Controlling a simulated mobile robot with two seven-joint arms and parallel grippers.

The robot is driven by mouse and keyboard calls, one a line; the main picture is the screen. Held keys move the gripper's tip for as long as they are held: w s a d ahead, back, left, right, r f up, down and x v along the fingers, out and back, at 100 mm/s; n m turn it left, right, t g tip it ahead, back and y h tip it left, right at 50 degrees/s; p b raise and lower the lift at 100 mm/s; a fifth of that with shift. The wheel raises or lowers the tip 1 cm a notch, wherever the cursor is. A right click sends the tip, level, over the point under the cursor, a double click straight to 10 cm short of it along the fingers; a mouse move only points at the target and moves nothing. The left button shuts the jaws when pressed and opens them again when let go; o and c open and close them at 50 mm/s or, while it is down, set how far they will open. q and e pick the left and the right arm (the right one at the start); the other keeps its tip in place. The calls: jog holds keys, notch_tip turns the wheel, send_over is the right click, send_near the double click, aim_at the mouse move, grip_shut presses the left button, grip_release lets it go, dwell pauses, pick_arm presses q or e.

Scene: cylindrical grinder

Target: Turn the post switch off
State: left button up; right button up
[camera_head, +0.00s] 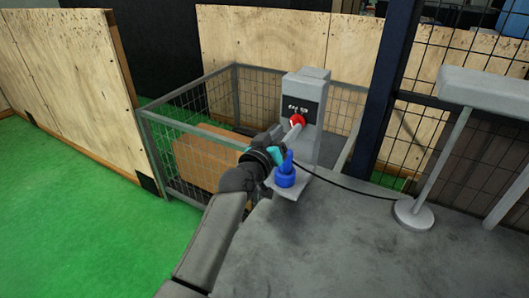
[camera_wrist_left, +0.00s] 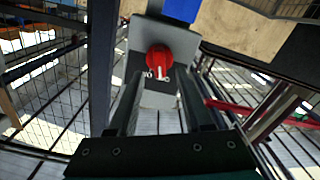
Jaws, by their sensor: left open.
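The post is a grey box-shaped column (camera_head: 307,88) at the table's far edge, with a dark label panel and a red switch knob (camera_head: 297,121) on its front. In the left wrist view, the red knob (camera_wrist_left: 158,56) sits just beyond and between the two finger ends, against the grey post face (camera_wrist_left: 137,38). My left gripper (camera_head: 294,133) is open, its fingers pointing at the knob from the front left. The wrist view also shows the gripper (camera_wrist_left: 159,82) with nothing between its fingers. I cannot tell whether the fingertips touch the knob. My right gripper is out of view.
A blue object (camera_head: 285,178) stands on a grey plate right below my left gripper. A grey round-based stand (camera_head: 414,213) is at the right, with a black cable running toward it. A mesh cage (camera_head: 180,150) and wooden panels (camera_head: 70,80) lie behind. The grey tabletop (camera_head: 320,250) is clear in front.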

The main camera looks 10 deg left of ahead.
pick_arm(q)
jog(key=p+v, duration=0.1)
jog(key=v, duration=1.2)
jog(key=s+a+f+m+g+y, duration=0.1)
jog(key=s+a+f+g+y, duration=0.2)
jog(key=s+f, duration=0.5)
jog(key=s+a+f+g+y, duration=0.2)
jog(key=s+a+f+g, duration=0.3)
jog(key=s, duration=0.6)
jog(key=s+a+f+m+g+y, duration=0.15)
jog(key=s+f+g, duration=0.35)
jog(key=s, duration=0.5)
notch_tip(320, 180, down, 26)
jog(key=s+g+b, duration=0.1)
jog(key=s+b, duration=0.1)
jog(key=b, duration=0.1)
jog(key=s+a+f+g+b, duration=0.1)
jog(key=s+a+f+b, duration=0.1)
jog(key=s+f, duration=1.3)
jog(key=shift+a+f+g+b, duration=0.2)
jog(key=shift+f+g+b, duration=0.1)
jog(key=shift+f+b, duration=0.15)
